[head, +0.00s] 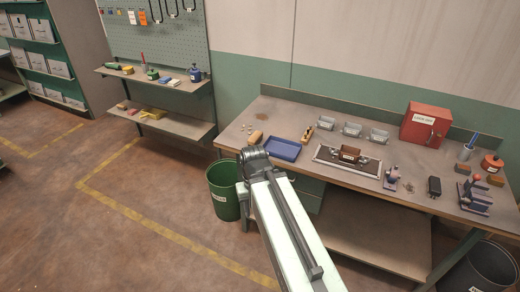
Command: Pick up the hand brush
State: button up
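I cannot pick out the hand brush for certain. A rounded tan object (256,136) lies on the workbench (285,110) at its left end, left of a blue tray (283,149); it may be the brush, but it is too small to tell. My arm reaches up from the bottom of the head view. Its dark end, my gripper (254,160), shows in front of the bench's left front edge, below the tan object in the picture. Its fingers are not clear, and I see nothing held.
A green bin (224,190) stands at the bench's left end, partly beside my arm. A red lockout box (425,125), a fixture tray (347,161) and small tools occupy the bench. Shelves with tools (160,85) stand at the back left. The floor at left is open.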

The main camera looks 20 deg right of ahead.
aim_at(256, 139)
jog(key=z, duration=1.2)
jog(key=i, duration=1.75)
jog(key=u, duration=3.85)
